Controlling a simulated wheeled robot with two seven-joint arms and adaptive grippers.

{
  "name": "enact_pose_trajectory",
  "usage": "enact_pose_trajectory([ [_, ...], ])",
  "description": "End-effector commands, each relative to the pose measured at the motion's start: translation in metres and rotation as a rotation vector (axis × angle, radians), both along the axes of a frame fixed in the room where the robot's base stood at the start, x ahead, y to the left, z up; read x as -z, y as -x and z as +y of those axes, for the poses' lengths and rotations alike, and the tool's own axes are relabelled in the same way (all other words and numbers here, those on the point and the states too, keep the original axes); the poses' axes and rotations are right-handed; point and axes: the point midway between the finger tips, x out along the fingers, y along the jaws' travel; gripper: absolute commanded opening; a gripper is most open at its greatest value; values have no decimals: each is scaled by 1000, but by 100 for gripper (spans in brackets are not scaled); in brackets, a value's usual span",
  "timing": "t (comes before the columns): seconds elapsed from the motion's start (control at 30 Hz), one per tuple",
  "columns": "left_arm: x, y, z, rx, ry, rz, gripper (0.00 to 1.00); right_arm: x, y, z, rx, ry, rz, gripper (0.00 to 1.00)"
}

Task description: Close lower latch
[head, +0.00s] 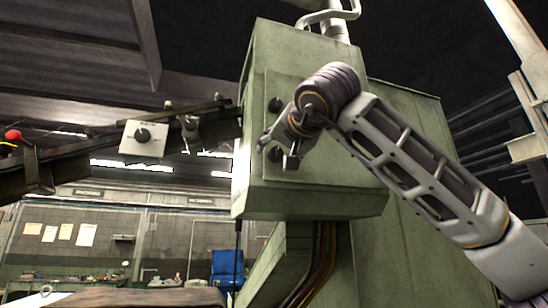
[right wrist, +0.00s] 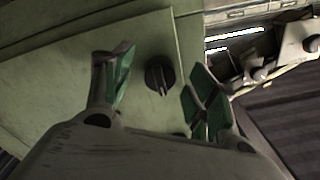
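The green machine cabinet (head: 315,185) carries two round black latches on its panel. The upper latch (head: 275,104) is clear in the head view. The lower latch (head: 275,154) is partly covered by my right gripper (head: 278,150). In the right wrist view, which looks upside down, a latch (right wrist: 160,75) that appears to be the lower one lies between the spread green-padded fingers of my right gripper (right wrist: 158,72). Its raised handle runs nearly up and down in that picture. The fingers are open, with no clear contact on it. My left gripper is out of view.
Cables (head: 322,265) hang below the cabinet. A blue object (head: 227,268) stands in the background.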

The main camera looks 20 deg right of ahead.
Motion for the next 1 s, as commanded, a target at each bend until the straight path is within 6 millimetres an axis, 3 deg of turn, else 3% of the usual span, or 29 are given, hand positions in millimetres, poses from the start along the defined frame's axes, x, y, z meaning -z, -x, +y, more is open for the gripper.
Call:
enact_pose_trajectory([
  [0.07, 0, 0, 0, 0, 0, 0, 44, 0, 0, 0, 0, 1, 0, 44],
  [0.4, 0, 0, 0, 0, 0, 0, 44, 0, 0, 0, 0, 1, 0, 0],
  [0.67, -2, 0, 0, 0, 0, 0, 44, 0, 0, 0, 0, 18, -1, 0],
  [1.0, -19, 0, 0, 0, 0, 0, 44, -1, -1, 0, 1, 167, -3, 0],
])
